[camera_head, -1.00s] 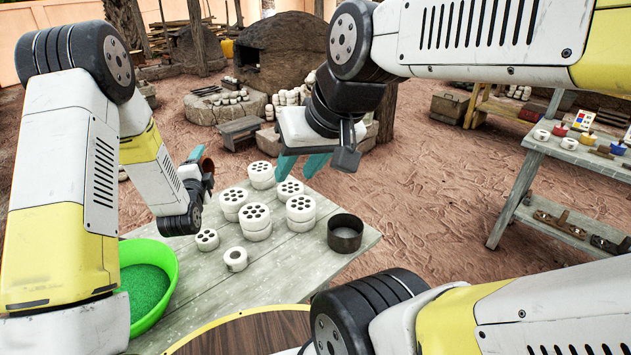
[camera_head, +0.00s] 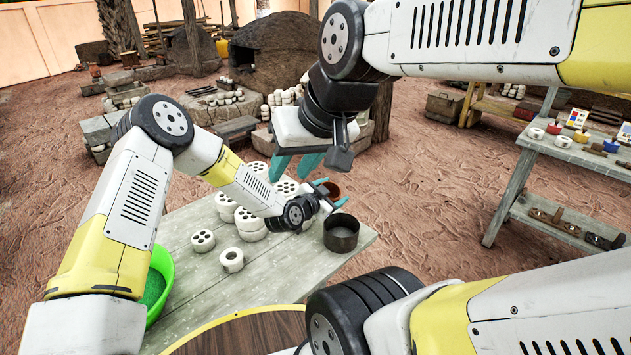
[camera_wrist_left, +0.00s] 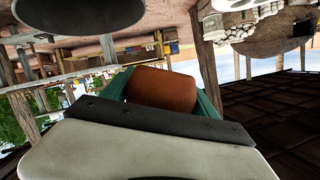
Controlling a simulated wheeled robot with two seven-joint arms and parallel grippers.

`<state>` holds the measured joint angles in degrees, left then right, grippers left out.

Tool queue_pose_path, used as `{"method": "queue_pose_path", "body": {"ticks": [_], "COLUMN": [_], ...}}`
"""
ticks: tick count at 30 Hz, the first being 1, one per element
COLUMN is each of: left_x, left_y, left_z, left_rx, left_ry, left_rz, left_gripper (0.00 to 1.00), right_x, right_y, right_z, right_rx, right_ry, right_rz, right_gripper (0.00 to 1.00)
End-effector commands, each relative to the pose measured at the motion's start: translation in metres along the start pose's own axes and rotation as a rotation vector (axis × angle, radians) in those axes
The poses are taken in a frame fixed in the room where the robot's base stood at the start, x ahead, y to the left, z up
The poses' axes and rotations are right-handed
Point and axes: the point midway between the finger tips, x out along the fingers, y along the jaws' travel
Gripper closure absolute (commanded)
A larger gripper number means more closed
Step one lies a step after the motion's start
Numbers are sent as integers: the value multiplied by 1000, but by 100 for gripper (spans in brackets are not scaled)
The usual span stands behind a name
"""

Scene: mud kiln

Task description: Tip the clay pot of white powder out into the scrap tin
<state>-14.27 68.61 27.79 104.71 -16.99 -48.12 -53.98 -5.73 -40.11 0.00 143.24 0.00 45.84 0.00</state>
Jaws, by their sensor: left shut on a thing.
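The reddish-brown clay pot (camera_head: 331,189) is between the teal fingers of my left gripper (camera_head: 331,195), which is shut on it. In the left wrist view the pot (camera_wrist_left: 162,88) fills the space between the fingers. White powder is not visible in either view. The dark round scrap tin (camera_head: 342,238) stands at the right end of the grey table. The pot appears just above and behind the tin's rim in the head view; its exact height and tilt are unclear. My right gripper (camera_head: 294,167) hangs higher, its teal fingers apart and empty.
White pierced clay pieces (camera_head: 250,222) stand left of the tin on the grey table (camera_head: 235,290), partly hidden by my left arm. A green bowl (camera_head: 158,285) is at the table's left. A side bench (camera_head: 570,152) with small pots stands at the right.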

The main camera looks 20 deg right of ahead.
Motion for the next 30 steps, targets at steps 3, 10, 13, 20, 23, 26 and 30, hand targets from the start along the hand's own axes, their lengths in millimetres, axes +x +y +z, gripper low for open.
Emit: {"method": "queue_pose_path", "body": {"ticks": [3, 10, 13, 20, 23, 26, 30], "left_x": [4, -2, -4, -8, -8, -8, -8], "left_y": [6, 1, 0, -1, -1, -1, -1], "left_z": [-6, -22, -30, -41, -43, -43, -43], "left_rx": [-33, -187, -264, -373, -384, -384, -383], "left_ry": [4, 5, 5, 4, 5, 5, 5], "left_rz": [16, 63, 88, 124, 127, 128, 128], "left_gripper": [87, 87, 87, 87, 87, 87, 87], "right_x": [0, 0, 0, 0, 0, 0, 0], "right_y": [0, 0, 0, 0, 0, 0, 0], "right_z": [0, 0, 0, 0, 0, 0, 0], "right_rx": [0, 0, 0, 0, 0, 0, 0], "right_ry": [0, 0, 0, 0, 0, 0, 0], "right_rz": [0, 0, 0, 0, 0, 0, 0], "right_gripper": [64, 64, 64, 64, 64, 64, 64]}}
